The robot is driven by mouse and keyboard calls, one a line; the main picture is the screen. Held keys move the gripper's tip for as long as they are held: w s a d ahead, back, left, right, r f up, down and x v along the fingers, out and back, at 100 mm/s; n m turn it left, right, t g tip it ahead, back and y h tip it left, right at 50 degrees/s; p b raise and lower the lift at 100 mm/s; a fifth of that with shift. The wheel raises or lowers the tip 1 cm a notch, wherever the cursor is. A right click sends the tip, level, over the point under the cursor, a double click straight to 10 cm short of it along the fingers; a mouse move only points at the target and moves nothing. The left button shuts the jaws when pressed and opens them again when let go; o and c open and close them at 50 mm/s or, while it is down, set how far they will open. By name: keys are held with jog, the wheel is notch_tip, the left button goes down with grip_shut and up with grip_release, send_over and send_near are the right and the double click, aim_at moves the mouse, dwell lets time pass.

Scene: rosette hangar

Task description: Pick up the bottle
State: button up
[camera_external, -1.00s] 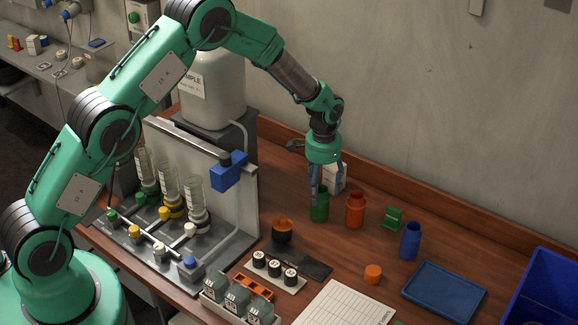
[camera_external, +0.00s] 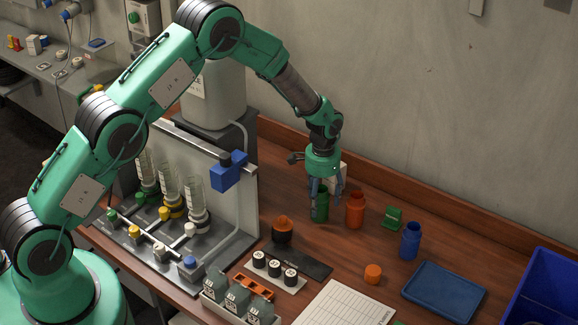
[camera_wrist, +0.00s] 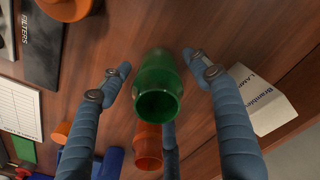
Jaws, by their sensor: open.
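A green bottle (camera_external: 320,206) with an open mouth stands upright on the wooden bench. An orange bottle (camera_external: 355,211) stands just right of it, and a blue bottle (camera_external: 410,241) stands farther right. My gripper (camera_external: 326,193) points down at the green bottle, its blue fingers spread and partly covering it. In the wrist view the green bottle (camera_wrist: 159,88) lies between the spread fingers (camera_wrist: 158,68), with visible gaps at its sides. The orange bottle (camera_wrist: 148,146) shows beyond it, partly behind a third finger. My gripper is open and holds nothing.
A white carton (camera_wrist: 262,98) is close beside the fingers. A black and orange jar (camera_external: 283,231) stands to the left. An orange cap (camera_external: 373,274), a green holder (camera_external: 393,217) and a blue tray (camera_external: 444,291) lie to the right. The dispensing rack (camera_external: 235,205) stands left.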

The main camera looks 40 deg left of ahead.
aim_at(321, 209)
jog(key=shift+f, duration=1.8)
jog(key=c, duration=1.1)
